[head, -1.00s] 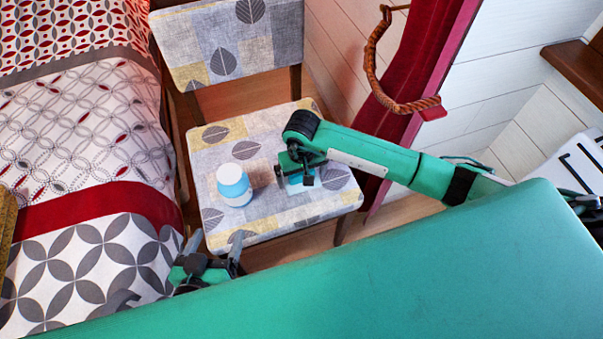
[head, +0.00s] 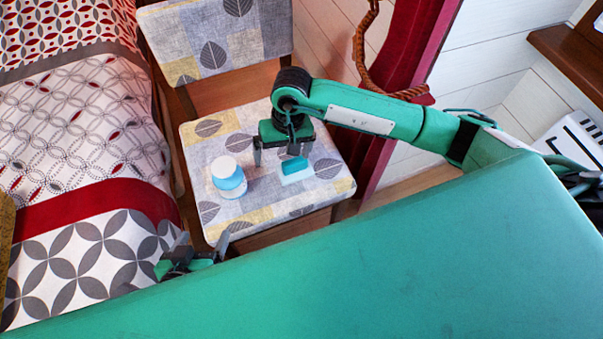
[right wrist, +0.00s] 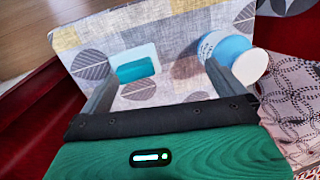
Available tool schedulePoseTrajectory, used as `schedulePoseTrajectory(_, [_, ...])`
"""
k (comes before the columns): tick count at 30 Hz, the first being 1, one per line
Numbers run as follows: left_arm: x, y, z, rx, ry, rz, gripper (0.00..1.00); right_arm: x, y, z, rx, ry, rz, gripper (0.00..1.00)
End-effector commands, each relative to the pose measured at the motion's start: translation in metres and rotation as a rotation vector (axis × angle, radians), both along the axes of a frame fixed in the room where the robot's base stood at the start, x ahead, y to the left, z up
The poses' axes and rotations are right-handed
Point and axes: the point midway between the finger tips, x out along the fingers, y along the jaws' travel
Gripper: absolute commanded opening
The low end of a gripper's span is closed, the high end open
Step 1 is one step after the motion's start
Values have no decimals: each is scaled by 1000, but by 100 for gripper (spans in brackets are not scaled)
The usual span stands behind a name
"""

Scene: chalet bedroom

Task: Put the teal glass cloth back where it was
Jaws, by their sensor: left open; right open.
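The teal glass cloth (head: 294,165) is a small folded piece lying on a white pad (head: 300,178) on the chair seat. Both also show in the right wrist view, the cloth (right wrist: 136,69) on the pad (right wrist: 146,53). My right gripper (head: 282,153) is open and empty above the seat, apart from the cloth. In the right wrist view its spread fingers (right wrist: 160,85) frame the seat, with the cloth beyond the left finger. My left gripper (head: 202,246) is open and empty, low near the bed's edge, partly hidden by my teal body.
A blue bottle with a white cap (head: 228,176) stands upright on the seat, left of the cloth. The patterned chair seat (head: 262,205) has a backrest (head: 215,38) behind. The bed (head: 75,130) is at left. A red curtain (head: 405,45) with rope hangs at right.

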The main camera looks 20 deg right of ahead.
Motion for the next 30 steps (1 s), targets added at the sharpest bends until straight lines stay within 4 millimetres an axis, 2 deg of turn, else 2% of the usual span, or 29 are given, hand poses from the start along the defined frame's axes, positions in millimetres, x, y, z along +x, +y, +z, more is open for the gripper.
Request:
schedulePoseTrajectory(2, [0,0,0,0,0,0,76,-33,44,-2,190,109,-84,100])
schedulePoseTrajectory(3, [0,0,0,0,0,0,76,-51,69,4,307,186,-150,100])
schedulePoseTrajectory(5, [0,0,0,0,-1,0,76,-77,105,20,488,332,-268,100])
schedulePoseTrajectory(7, [0,0,0,0,-1,0,76,-101,138,49,680,528,-420,100])
schedulePoseTrajectory(10, [0,0,0,0,-1,0,76,-120,168,98,916,856,-655,100])
schedulePoseTrajectory(12, [0,0,0,0,-1,-1,76,-121,176,132,1050,1113,-822,100])
schedulePoseTrajectory(15, [0,0,0,0,-1,-1,76,-109,169,172,1196,1519,-1063,100])
schedulePoseTrajectory(17, [0,0,0,0,-1,-1,76,-96,156,188,1255,1783,-1201,100])
schedulePoseTrajectory(18, [0,0,0,0,-2,-1,76,-87,145,193,1280,1968,-1291,100])
schedulePoseTrajectory(20, [0,0,0,0,-2,-1,76,-72,126,195,1299,2257,-1415,100])
schedulePoseTrajectory(21, [0,0,0,0,-2,-1,76,-63,111,191,-1289,-2439,1481,100])
schedulePoseTrajectory(23, [0,0,0,0,-2,-1,76,-52,88,178,-1053,-2295,1319,100])
schedulePoseTrajectory(26, [0,0,0,0,-2,-1,76,-45,52,142,-699,-2030,1041,100])
schedulePoseTrajectory(30, [0,0,0,0,-2,0,76,-64,13,75,-297,-1630,660,100])
